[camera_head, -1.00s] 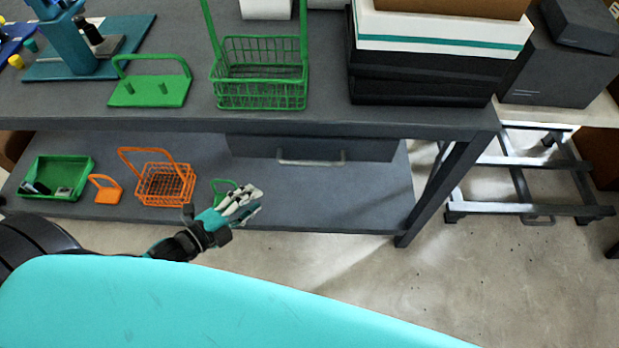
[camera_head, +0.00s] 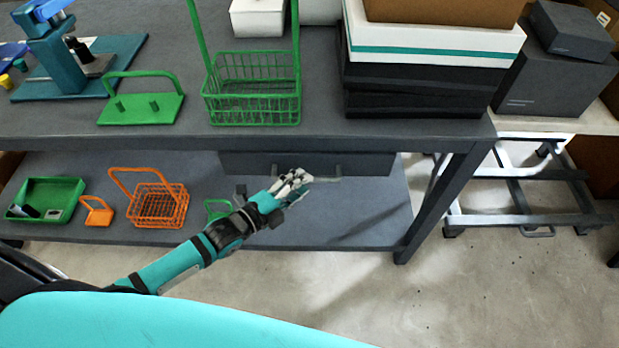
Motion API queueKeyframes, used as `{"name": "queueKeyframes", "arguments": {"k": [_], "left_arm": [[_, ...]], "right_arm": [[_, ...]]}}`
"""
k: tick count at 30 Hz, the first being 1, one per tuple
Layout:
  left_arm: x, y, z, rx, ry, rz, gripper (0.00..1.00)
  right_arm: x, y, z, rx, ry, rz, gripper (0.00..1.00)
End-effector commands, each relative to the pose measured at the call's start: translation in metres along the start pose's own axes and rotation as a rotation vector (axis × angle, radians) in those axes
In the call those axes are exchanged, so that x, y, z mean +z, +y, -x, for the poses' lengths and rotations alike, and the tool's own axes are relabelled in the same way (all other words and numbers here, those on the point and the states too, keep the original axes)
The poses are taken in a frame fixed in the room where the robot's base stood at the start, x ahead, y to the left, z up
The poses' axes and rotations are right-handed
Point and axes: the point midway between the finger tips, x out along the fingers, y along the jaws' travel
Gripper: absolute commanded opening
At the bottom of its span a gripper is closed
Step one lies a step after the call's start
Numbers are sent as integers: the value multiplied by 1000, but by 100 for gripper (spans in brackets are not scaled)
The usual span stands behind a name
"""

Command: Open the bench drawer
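The bench drawer (camera_head: 365,165) is a dark grey front under the bench top, flush beneath it. Its pale bar handle (camera_head: 325,179) runs along the front, and its left part is hidden by my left gripper. My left gripper (camera_head: 299,178) is at the left part of the handle, its fingers close together in the picture. I cannot tell whether it touches the bar or whether the fingers are closed around it. My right gripper is not in view.
The bench top (camera_head: 330,132) holds a green wire basket (camera_head: 252,88), a green handled plate (camera_head: 140,108) and stacked boxes (camera_head: 430,70). The lower shelf (camera_head: 350,215) holds an orange basket (camera_head: 160,205) and a green tray (camera_head: 47,198). A bench leg (camera_head: 440,205) stands right of the drawer.

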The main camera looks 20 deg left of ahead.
Motion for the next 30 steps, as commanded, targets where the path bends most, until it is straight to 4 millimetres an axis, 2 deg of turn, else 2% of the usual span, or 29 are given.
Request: {"name": "queueKeyframes", "arguments": {"k": [1, 6, 17, 18, 26, 30], "left_arm": [[0, -2, -10, -3, 0, -1, 36], [0, 0, -28, -1, 0, 0, 36], [0, 0, -34, 0, 0, 0, 36], [0, 0, -34, 0, 0, 0, 35], [0, 0, -34, 0, 0, 0, 1], [0, 1, -34, 2, 0, 0, 0]], "right_arm": [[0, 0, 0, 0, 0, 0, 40], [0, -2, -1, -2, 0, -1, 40], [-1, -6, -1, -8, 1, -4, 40], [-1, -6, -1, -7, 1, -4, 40], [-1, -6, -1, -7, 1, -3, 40], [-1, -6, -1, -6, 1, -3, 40]]}}
